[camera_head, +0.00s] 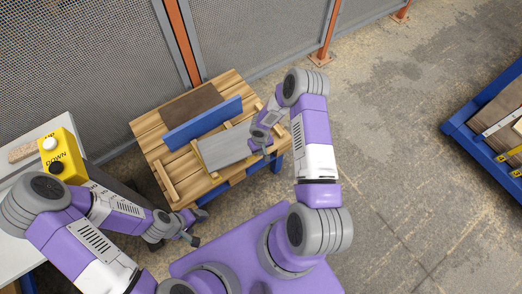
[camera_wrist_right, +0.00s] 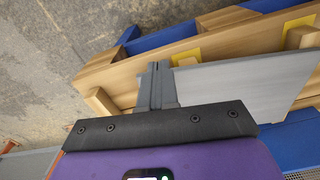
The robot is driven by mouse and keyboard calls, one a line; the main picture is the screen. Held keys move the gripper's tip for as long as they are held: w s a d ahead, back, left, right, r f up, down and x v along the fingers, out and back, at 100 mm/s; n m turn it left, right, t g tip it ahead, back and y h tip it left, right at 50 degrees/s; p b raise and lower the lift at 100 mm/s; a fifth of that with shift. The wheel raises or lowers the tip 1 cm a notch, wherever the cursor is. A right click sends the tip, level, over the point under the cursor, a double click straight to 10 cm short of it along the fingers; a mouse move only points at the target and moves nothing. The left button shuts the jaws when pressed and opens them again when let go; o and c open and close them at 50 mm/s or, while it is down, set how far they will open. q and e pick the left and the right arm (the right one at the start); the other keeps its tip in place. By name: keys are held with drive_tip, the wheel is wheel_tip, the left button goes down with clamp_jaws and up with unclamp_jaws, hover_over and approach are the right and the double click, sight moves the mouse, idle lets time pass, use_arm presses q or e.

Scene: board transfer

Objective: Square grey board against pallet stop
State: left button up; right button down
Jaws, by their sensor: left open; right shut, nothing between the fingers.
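A grey board (camera_head: 226,148) lies flat on the wooden pallet (camera_head: 160,150). A long blue stop (camera_head: 203,124) stands behind it, with a strip of wood showing between them in the head view. My right gripper (camera_head: 268,144) is shut and empty at the board's right end. In the right wrist view its shut fingers (camera_wrist_right: 155,72) are beside the end of the grey board (camera_wrist_right: 240,84); I cannot tell whether they touch. The blue stop (camera_wrist_right: 291,138) shows partly there, behind the gripper body. My left gripper (camera_head: 190,238) is open and empty, low in front of the pallet.
A brown board (camera_head: 191,106) lies behind the stop. A yellow button box (camera_head: 62,156) sits on a pale table at left. A mesh fence (camera_head: 90,55) with orange posts runs behind. A blue pallet (camera_head: 464,130) with boards stands far right, with open floor between.

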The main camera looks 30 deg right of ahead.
drive_tip(key=shift+w+f+b, duration=0.25)
drive_tip(key=shift+f+b, duration=0.2)
drive_tip(key=shift+f, duration=0.4)
drive_tip(key=shift+w+f+b, duration=0.25)
drive_tip(key=shift+f+b, duration=0.2)
drive_tip(key=shift+f, duration=0.4)
drive_tip(key=shift+w+d+b, duration=0.1)
drive_tip(key=shift+w+b, duration=0.2)
drive_tip(key=shift+w, duration=0.6)
drive_tip(key=shift+w+r+b, duration=0.1)
drive_tip(key=shift+w+b, duration=0.55)
drive_tip(key=shift+w, duration=0.45)
drive_tip(key=shift+s, duration=0.1)
drive_tip(key=shift+s+p, duration=0.35)
drive_tip(key=shift+s, duration=0.8)
drive_tip(key=shift+r+p, duration=2.1)
drive_tip(key=shift+r, duration=1.45)
